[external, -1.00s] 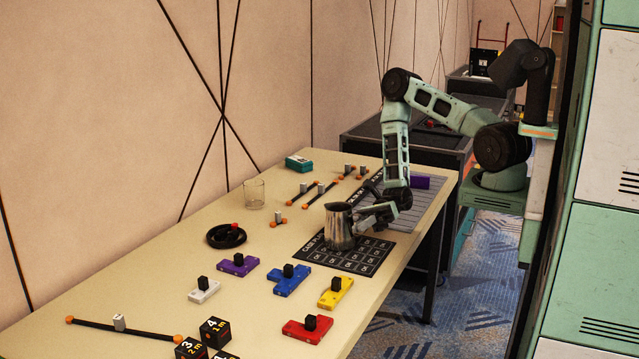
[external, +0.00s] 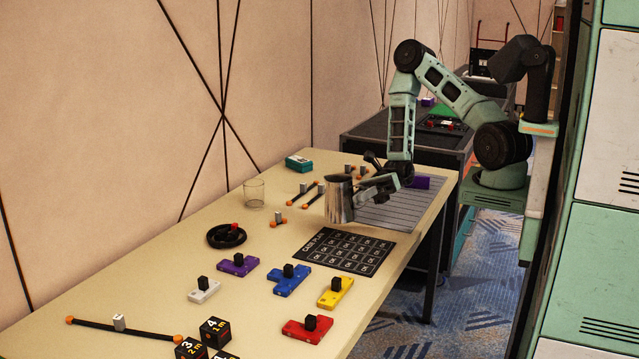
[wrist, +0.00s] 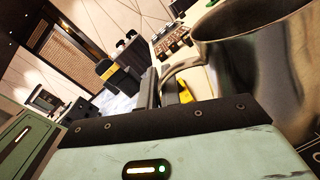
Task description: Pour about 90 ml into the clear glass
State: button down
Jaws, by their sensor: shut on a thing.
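The clear glass (external: 254,194) stands upright and looks empty on the table's far side, left of my gripper. A shiny metal jug (external: 339,200) is held by my gripper (external: 372,186), in the air a little above the table. It looks close to upright. The jug fills the right side of the wrist view (wrist: 255,75), where its rim shows; its contents are hidden. My gripper is shut on the jug at its right side, apart from the glass.
A black mat with a printed grid (external: 345,250) lies below the jug. A black ring-shaped object (external: 226,236) sits near the glass. Coloured blocks with black knobs (external: 290,280) and orange-tipped rods (external: 305,192) lie around. The table between jug and glass holds small rods.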

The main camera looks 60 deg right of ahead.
jog(key=shift+w+a+f+m+t+h+p, duration=1)
jog(key=shift+w+m+t+h+p, duration=1.65)
jog(key=shift+w, duration=3.45)
jog(key=shift+w+a+f+m+t+h+p, duration=0.9)
jog(key=shift+w+t+p, duration=1.1)
jog(key=shift+w+p, duration=2.8)
jog(key=shift+w+a+f+m+t+h+p, duration=0.65)
jog(key=shift+w+a+m+t+h+p, duration=1.15)
jog(key=shift+w, duration=5.6)
jog(key=shift+d+t+h, duration=0.35)
jog(key=shift+t, duration=0.2)
jog(key=shift+d+r+m, duration=0.15)
jog(key=shift+m, duration=0.1)
jog(key=w+d+r+m+b, duration=0.2)
jog(key=w+d+r+m, duration=0.2)
jog(key=d+r+m, duration=0.4)
jog(key=shift+w+d+m+g+b, duration=0.35)
jog(key=shift+d+m, duration=0.55)
jog(key=shift+m, duration=1)
